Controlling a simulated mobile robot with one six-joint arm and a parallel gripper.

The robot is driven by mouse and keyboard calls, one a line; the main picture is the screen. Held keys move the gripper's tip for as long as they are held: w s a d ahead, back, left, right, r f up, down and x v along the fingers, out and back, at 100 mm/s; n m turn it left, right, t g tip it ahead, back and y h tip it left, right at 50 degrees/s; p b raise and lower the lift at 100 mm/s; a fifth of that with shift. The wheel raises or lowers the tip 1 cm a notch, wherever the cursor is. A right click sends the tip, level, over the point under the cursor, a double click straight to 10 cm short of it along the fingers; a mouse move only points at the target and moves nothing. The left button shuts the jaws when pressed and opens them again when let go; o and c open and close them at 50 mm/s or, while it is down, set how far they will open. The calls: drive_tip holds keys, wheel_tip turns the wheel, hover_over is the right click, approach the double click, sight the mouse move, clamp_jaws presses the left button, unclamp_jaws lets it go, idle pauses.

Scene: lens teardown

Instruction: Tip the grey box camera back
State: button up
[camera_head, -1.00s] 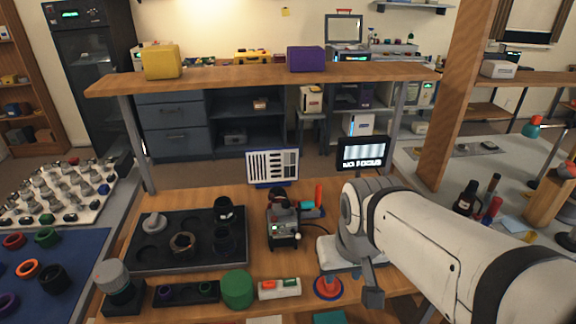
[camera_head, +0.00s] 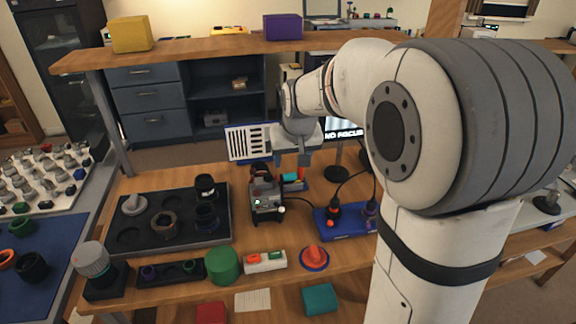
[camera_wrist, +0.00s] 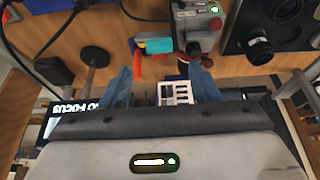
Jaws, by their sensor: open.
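The grey box camera (camera_head: 266,204) stands upright on the wooden bench, right of the black parts tray. It has a dark round part on top and small lights and knobs on its face. It shows at the top of the wrist view (camera_wrist: 199,22), partly cut off by the frame edge. My gripper (camera_head: 291,158) is open and empty, above and behind the camera and a little to its right. In the wrist view its two blue-grey fingers (camera_wrist: 161,82) are spread, apart from the camera, with the striped chart beyond them.
The black tray (camera_head: 128,241) holds several dark rings and lens parts. A blue box with knobs (camera_head: 345,222) and cables sits right of the camera. The striped chart (camera_head: 250,142) and the NO FOCUS screen (camera_head: 343,133) stand behind. A wooden shelf (camera_head: 200,48) spans above.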

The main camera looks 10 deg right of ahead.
sight(290, 174)
drive_tip(key=x, duration=0.6)
drive_tip(key=shift+w+f, duration=0.1)
drive_tip(key=shift+f, duration=0.3)
drive_tip(key=shift+c, duration=0.6)
